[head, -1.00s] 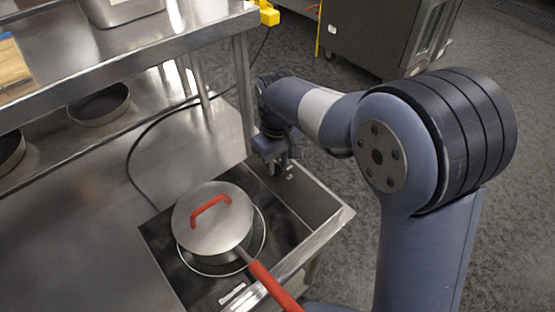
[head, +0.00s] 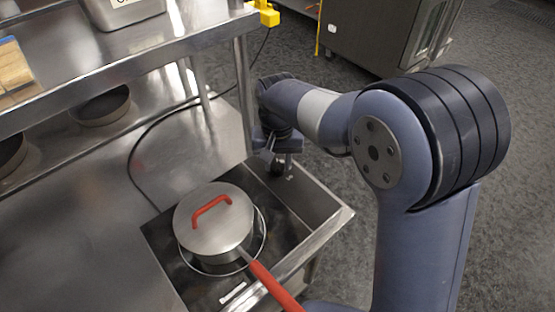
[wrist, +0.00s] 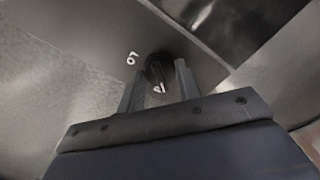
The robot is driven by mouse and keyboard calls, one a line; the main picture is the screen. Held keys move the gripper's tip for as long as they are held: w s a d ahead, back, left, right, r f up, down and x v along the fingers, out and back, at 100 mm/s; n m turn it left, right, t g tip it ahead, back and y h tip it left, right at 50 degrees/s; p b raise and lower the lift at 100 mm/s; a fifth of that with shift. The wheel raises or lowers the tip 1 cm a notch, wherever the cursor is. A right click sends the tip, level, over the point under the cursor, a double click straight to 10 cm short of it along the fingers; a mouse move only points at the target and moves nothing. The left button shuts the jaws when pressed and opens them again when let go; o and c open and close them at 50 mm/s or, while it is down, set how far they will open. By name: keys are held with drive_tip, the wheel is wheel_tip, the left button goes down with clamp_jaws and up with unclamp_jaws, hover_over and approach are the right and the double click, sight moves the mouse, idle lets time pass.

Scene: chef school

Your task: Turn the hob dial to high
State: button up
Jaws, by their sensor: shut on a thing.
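The hob dial (wrist: 157,66) is a small dark knob on the hob's grey metal control panel (wrist: 95,30). White marks stand beside it, one like a 6 and one partly hidden that I cannot read. My gripper (wrist: 160,84) is shut on the dial, one finger on each side. In the head view my gripper (head: 281,166) points down at the panel at the hob's far right end, and it mostly hides the dial there. The dial's exact setting cannot be read.
A lidded pan (head: 213,218) with red handles sits on the dark hob (head: 296,228), left of my gripper. A steel shelf (head: 150,55) and its post (head: 243,95) stand close behind my gripper. A black cable (head: 138,150) lies on the steel counter.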

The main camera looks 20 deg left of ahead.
sight(278, 164)
drive_tip(key=shift+m, duration=2)
drive_tip(key=o, duration=1)
wheel_tip(278, 164, up, 11)
drive_tip(key=shift+f, duration=0.1)
drive_tip(key=shift+f, duration=0.1)
wheel_tip(278, 164, down, 11)
drive_tip(key=shift+r, duration=0.2)
